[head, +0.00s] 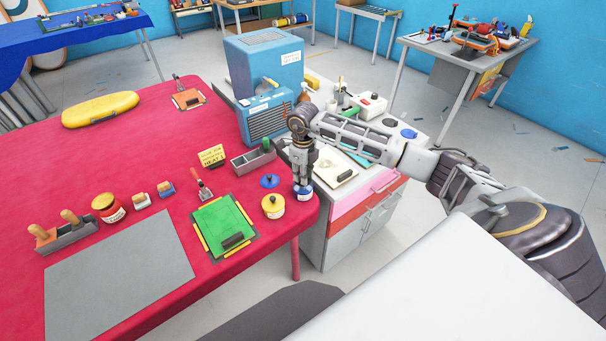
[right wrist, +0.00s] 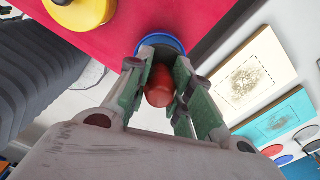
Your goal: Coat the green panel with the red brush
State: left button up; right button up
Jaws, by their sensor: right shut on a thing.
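The green panel (head: 215,220) lies flat on the red-covered table, edged with yellow strips, with a dark block (head: 233,240) on its near part. My right gripper (head: 302,182) points down over a small blue-and-white pot (head: 303,194) at the table's right edge. In the right wrist view the gripper (right wrist: 161,98) is shut on a red, rounded handle (right wrist: 160,84), apparently the red brush, at the blue pot (right wrist: 162,42). The brush's lower end is hidden, so I cannot tell whether it is inside the pot. My left gripper is out of view.
A yellow pot (head: 273,207) and a blue lid (head: 269,181) lie between the panel and the gripper. A red-handled tool (head: 203,190) lies behind the panel. A grey tray (head: 253,159) stands farther back. A grey sheet (head: 118,275) covers the front left.

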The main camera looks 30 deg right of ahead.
pick_arm(q)
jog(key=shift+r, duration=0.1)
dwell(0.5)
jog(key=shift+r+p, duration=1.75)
jog(key=shift+p, duration=0.1)
pick_arm(e)
jog(key=shift+r, duration=3.5)
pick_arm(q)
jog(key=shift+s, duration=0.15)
pick_arm(e)
jog(key=shift+s+f, duration=0.1)
